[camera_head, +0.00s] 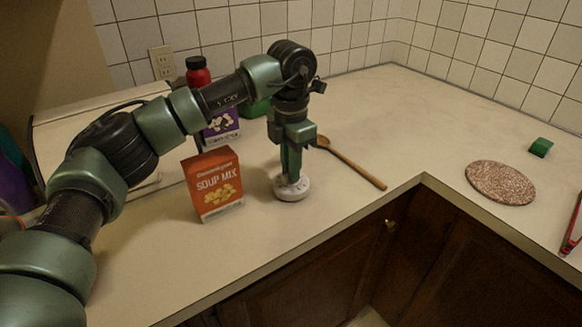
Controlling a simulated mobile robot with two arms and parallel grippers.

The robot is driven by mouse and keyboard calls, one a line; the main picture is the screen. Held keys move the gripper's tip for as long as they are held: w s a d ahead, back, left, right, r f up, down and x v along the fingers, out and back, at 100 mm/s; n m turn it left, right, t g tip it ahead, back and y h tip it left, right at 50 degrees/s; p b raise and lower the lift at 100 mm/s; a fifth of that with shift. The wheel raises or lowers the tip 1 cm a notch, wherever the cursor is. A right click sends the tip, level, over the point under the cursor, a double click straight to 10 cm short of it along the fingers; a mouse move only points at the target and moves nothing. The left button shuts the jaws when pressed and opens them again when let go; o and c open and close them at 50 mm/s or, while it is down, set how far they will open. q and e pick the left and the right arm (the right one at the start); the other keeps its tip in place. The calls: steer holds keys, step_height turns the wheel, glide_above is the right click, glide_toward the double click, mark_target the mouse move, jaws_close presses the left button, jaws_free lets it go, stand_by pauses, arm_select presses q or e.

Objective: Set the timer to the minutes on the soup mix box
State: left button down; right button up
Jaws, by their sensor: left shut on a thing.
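The orange soup mix box (213,186) stands upright on the counter, its front with the words "SOUP MIX" facing me. No minutes figure can be read on it at this size. A round white timer (292,189) sits on the counter just right of the box. My left gripper (291,178) points straight down over the timer and is shut on its top. The gripper hides the middle of the timer, so its setting cannot be read. My right gripper is not in view.
A wooden spoon (352,164) lies right of the timer. A round speckled trivet (500,183), a green block (541,147) and red tongs (571,232) lie at the right.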

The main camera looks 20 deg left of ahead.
arm_select(q)
steer(key=shift+m, duration=0.3)
